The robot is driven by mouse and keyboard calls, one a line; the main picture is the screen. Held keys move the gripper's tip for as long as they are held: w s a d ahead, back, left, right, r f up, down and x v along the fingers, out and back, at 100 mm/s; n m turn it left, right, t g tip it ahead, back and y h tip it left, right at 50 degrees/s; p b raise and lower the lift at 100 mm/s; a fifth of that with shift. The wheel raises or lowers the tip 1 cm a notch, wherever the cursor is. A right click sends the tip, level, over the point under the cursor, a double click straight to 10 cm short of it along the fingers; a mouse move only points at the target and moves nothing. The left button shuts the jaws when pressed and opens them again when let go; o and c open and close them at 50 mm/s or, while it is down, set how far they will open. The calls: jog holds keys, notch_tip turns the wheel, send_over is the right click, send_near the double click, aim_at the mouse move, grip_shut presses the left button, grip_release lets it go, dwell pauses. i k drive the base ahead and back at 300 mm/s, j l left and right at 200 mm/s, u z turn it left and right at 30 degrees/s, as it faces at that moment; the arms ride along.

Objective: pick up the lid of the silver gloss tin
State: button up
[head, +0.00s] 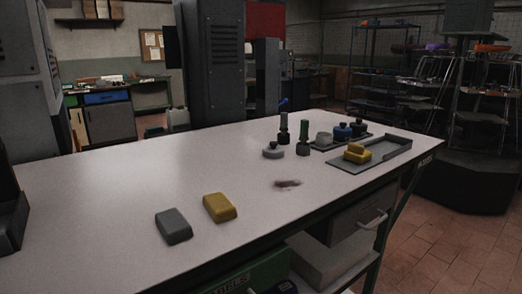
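The silver gloss tin cannot be told for sure at this size. A low grey round piece with a small raised top (273,151) lies on the white table (120,190), just left of two upright bottles. It may be a lid or a tin. A grey round tin (323,139) stands on a dark tray at the table's far right, beside a blue tin with a dark knob (342,132) and a darker tin (358,129). Which lid belongs to which tin is unclear. My gripper is not in view.
Two dark bottles, one with a green top (304,137), stand near the tins. A yellow block (357,154) sits on a grey tray (385,154). Grey (173,226) and yellow (220,207) blocks lie in front. The left half is mostly clear.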

aim_at(273, 151)
jog(key=i+l+u, duration=0.1)
jog(key=u, duration=0.3)
jog(key=l+u, duration=0.35)
jog(key=i+l+u, duration=0.1)
jog(key=u, duration=0.3)
jog(key=l+u, duration=0.25)
jog(key=l, duration=0.3)
jog(key=l+u, duration=0.3)
jog(key=l, duration=0.7)
jog(key=k+l+u, duration=0.15)
jog(key=l, duration=0.65)
